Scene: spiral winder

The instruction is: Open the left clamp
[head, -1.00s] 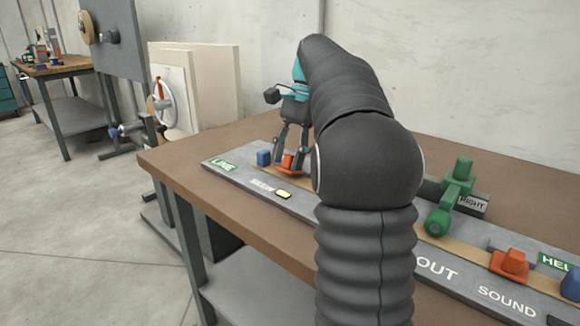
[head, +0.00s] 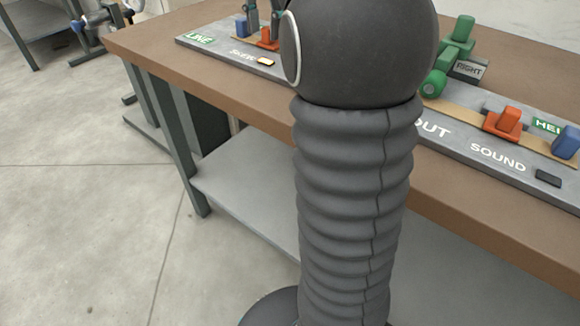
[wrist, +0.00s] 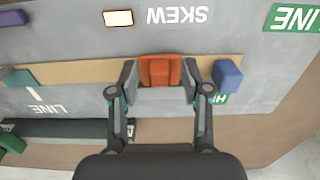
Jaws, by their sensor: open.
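An orange block (wrist: 160,71) sits on a tan strip on the grey panel, beside a blue block (wrist: 227,77). The same orange block shows in the head view (head: 268,37), partly behind my fingers. My gripper (wrist: 160,84) is open, with one finger on each side of the orange block; I cannot tell whether they touch it. In the head view my gripper (head: 264,24) is cut by the top edge. A green part (wrist: 11,144) at the wrist view's left edge may belong to the left clamp; no label confirms it. My arm hides the panel's middle.
A green clamp (head: 457,47) labelled RIGHT stands at the right. A lamp beside SKEW (head: 266,61) is lit; the one near SOUND (head: 548,178) is dark. The brown bench (head: 160,57) has a clear front edge.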

